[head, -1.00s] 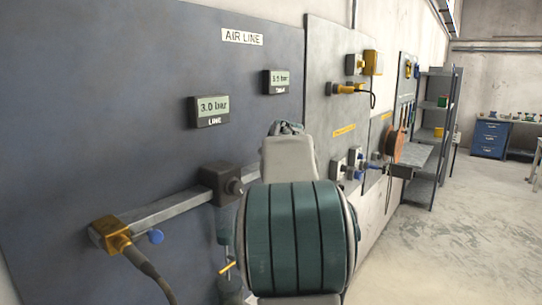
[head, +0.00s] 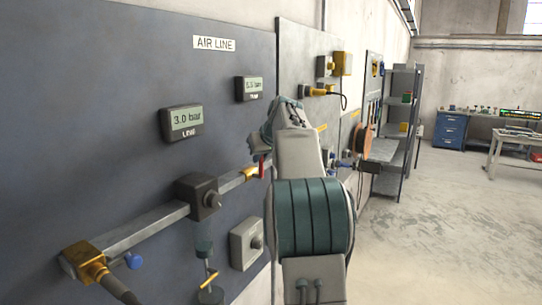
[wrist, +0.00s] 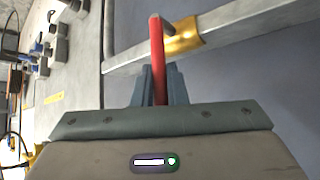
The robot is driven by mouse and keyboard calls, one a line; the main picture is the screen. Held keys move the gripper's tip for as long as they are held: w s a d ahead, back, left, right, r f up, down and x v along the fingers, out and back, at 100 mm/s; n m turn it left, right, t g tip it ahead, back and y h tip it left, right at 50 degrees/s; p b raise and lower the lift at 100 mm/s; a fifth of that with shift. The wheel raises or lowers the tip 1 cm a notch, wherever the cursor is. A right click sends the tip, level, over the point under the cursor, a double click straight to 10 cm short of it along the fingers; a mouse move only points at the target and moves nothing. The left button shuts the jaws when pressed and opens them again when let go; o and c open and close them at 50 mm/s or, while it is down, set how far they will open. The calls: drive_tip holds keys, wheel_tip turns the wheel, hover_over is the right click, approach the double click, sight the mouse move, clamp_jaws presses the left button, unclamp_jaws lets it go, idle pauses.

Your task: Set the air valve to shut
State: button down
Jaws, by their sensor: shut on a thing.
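The air valve is a brass-yellow body (head: 250,173) on the grey pipe rail, with a red lever (head: 262,167). In the wrist view the brass body (wrist: 183,37) sits on the rail and the red lever (wrist: 157,50) runs across it, roughly crosswise to the pipe. My gripper (wrist: 157,88) is shut on the red lever, with a finger on each side of it. In the head view my gripper (head: 264,147) is at the valve, and my arm hides part of the lever and the rail beyond.
The dark panel labelled AIR LINE (head: 214,43) carries a line gauge reading 3.0 bar (head: 182,122) and a second gauge (head: 249,89). A black knobbed block (head: 198,195) and a brass end fitting with a hose (head: 84,262) sit on the rail. Floor at right is clear.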

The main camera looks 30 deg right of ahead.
idle(0.3)
drive_tip(key=c, duration=1.7)
unclamp_jaws()
drive_tip(key=shift+w, duration=0.2)
drive_tip(key=shift+s+r, duration=0.15)
drive_tip(key=shift+s, duration=0.1)
drive_tip(key=b+v, duration=0.2)
drive_tip(key=v, duration=1.1)
drive_tip(key=shift+r, duration=0.15)
